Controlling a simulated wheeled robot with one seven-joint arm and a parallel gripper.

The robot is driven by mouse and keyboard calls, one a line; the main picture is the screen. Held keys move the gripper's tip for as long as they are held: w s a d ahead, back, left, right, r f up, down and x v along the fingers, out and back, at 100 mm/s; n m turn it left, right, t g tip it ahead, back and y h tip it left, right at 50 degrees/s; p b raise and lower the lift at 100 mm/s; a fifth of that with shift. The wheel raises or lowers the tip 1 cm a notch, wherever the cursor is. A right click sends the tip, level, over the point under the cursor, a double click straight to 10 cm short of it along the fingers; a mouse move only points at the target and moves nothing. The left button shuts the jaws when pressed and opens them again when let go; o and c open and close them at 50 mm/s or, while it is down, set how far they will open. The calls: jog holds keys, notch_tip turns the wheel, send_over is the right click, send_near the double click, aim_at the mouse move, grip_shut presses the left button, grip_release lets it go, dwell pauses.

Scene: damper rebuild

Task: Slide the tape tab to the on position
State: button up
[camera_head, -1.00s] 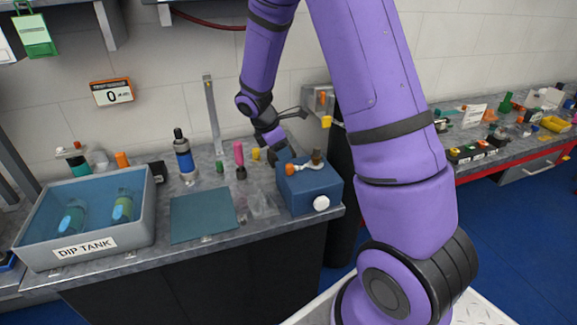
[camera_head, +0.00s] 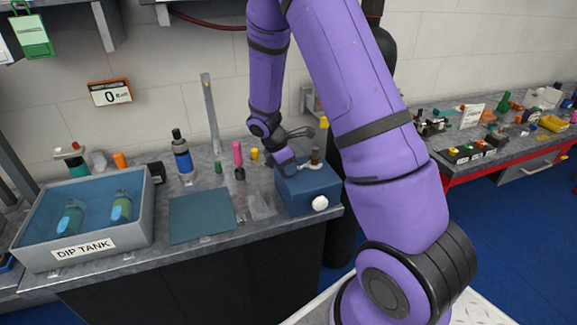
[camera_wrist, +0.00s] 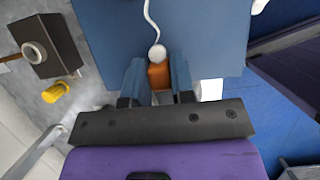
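An orange block (camera_wrist: 159,76) on the blue box (camera_head: 308,192) lies between the two fingers of my gripper (camera_wrist: 158,82) in the wrist view. A white ball end with a thin white strand (camera_wrist: 157,50) sits just beyond it. The fingers are apart with the block's sides close to them; I cannot tell whether they press on it. In the head view my gripper (camera_head: 284,165) is over the left top of the blue box and hides the orange block. No marking shows which piece is the tape tab, and no on mark is readable.
A yellow piece (camera_wrist: 55,92) lies beside the box. A teal mat (camera_head: 202,215) and the dip tank (camera_head: 145,225) with two bottles are to the left.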

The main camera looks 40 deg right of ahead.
aim_at(303, 171)
grip_shut()
jog(key=shift+s+d, duration=0.25)
jog(key=shift+d, duration=0.55)
jog(key=shift+s+d, duration=0.2)
jog(key=shift+d, duration=0.6)
jog(key=o, duration=0.8)
grip_release()
jog(key=shift+d, duration=0.1)
jog(key=shift+c, duration=0.2)
jog(key=v, duration=1)
jog(key=shift+a+r, duration=0.2)
jog(key=shift+r, duration=0.1)
jog(key=shift+r, duration=0.1)
